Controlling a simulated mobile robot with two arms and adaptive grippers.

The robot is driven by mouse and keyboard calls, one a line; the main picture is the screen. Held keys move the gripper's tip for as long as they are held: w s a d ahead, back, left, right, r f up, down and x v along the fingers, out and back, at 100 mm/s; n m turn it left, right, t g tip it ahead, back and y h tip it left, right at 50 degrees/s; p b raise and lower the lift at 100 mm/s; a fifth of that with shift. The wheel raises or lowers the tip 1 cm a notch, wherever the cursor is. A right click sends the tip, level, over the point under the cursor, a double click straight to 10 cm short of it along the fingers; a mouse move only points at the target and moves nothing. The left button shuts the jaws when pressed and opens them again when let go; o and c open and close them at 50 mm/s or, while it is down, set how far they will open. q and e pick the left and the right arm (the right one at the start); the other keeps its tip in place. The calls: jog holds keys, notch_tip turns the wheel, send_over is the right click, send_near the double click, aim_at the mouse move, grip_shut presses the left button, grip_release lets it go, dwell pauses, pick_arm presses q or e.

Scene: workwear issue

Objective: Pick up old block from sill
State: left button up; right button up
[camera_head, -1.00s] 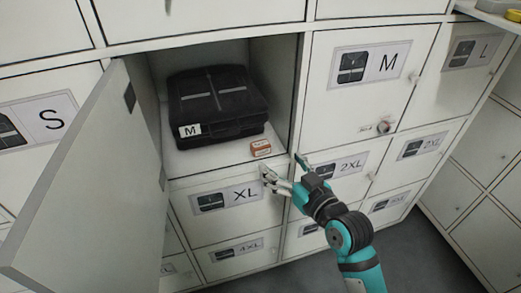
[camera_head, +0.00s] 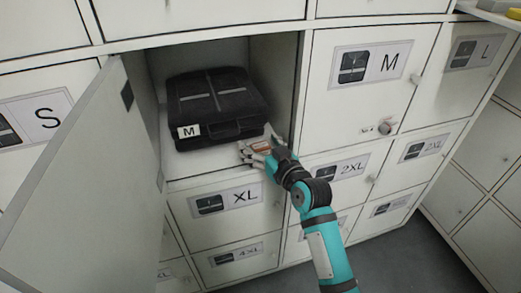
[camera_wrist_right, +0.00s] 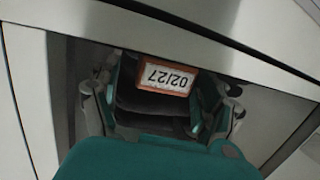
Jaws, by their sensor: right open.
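The old block (camera_head: 261,146) is a small orange-red block with a white label, lying on the sill (camera_head: 205,165) at the front right of the open locker compartment. In the right wrist view the block (camera_wrist_right: 165,76) shows its label "02/27" upside down, between the two fingers. My right gripper (camera_head: 258,153) is at the sill with its open fingers around the block; the fingers partly hide it in the head view. The right gripper (camera_wrist_right: 160,105) also shows open in the wrist view, with a gap on both sides of the block. My left gripper is not in view.
A black case (camera_head: 215,105) labelled M stands in the compartment behind the block. The open locker door (camera_head: 85,185) swings out at the left. Closed lockers (camera_head: 365,75) surround the compartment on the right and below.

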jog(key=c, duration=1.1)
